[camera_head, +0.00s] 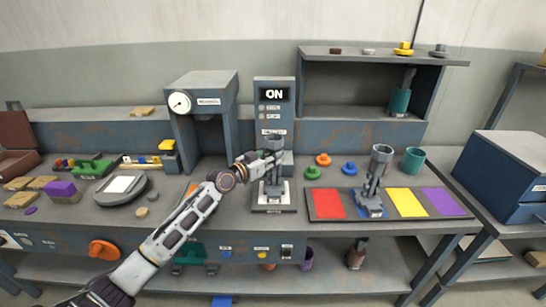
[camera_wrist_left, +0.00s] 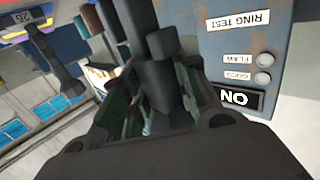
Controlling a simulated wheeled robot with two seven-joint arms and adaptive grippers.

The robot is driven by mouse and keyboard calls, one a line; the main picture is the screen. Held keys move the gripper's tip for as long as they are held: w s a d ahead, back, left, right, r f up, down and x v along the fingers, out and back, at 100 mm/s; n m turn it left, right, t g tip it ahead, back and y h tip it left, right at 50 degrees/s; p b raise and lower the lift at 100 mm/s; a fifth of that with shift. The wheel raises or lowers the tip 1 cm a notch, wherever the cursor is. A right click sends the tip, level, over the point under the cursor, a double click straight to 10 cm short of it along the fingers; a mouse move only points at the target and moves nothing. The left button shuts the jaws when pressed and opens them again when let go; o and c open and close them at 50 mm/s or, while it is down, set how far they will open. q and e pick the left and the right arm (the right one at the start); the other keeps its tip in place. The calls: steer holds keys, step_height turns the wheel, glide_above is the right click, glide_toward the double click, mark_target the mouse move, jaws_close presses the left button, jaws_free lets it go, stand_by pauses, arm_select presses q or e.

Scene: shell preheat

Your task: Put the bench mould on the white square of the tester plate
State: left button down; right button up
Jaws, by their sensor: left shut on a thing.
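The bench mould (camera_head: 273,186) is a dark grey upright piece with a wider foot. It is over the white square of the tester plate (camera_head: 273,209), at the foot of the tester panel (camera_head: 274,95). Whether it rests on the plate or hangs just above it I cannot tell. My left gripper (camera_head: 270,162) is shut on its upper part. In the left wrist view the grey mould (camera_wrist_left: 158,85) stands between the fingers. The white square is mostly hidden behind the mould. My right gripper is not in view.
A similar grey mould (camera_head: 374,172) stands on the blue part of a colour mat (camera_head: 331,204) to the right. Orange, green and blue knobbed pieces (camera_head: 323,159) lie between. A gauge press (camera_head: 205,105) stands left of the tester. A green cup (camera_head: 413,160) is behind the mat.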

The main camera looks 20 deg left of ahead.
arm_select(q)
steer(key=c, duration=1.4)
jaws_free()
steer(key=o, duration=0.3)
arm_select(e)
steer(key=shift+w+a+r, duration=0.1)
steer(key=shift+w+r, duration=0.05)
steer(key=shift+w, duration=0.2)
arm_select(q)
steer(key=shift+r, duration=0.15)
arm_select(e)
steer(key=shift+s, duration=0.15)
